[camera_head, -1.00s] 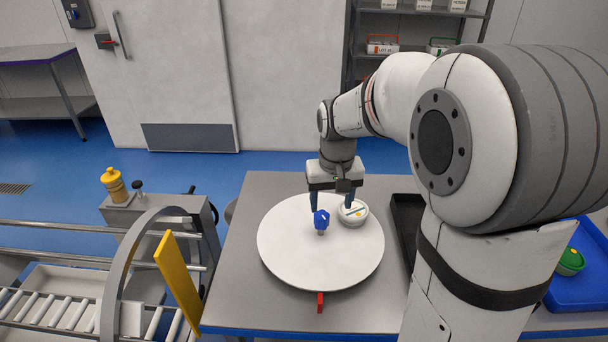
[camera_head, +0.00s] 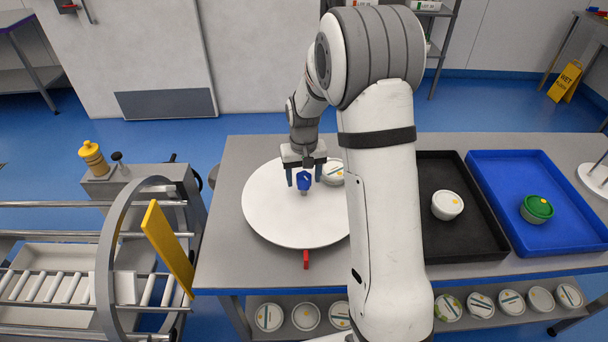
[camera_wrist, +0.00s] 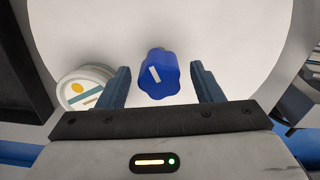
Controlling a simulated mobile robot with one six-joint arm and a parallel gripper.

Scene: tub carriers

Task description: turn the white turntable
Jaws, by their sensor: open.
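The white turntable (camera_head: 285,222) lies on the grey table, a round disc with a blue lobed knob (camera_head: 304,180) standing near its middle. The knob carries a white stripe. My gripper (camera_head: 305,182) is open over the disc, pointing down. In the wrist view the knob (camera_wrist: 158,75) sits between the two open fingers (camera_wrist: 163,86), with a gap on each side. A white lidded tub (camera_head: 333,173) stands on the disc at its far right; in the wrist view the tub (camera_wrist: 82,90) is left of the fingers. My arm hides the disc's right edge.
A red marker (camera_head: 306,259) is at the disc's front edge. On the right are a black tray (camera_head: 462,245) with a white tub and a blue tray (camera_head: 555,240) with a green-lidded tub. A roller conveyor with a grey arch (camera_head: 112,250) and yellow flap (camera_head: 168,247) stands left.

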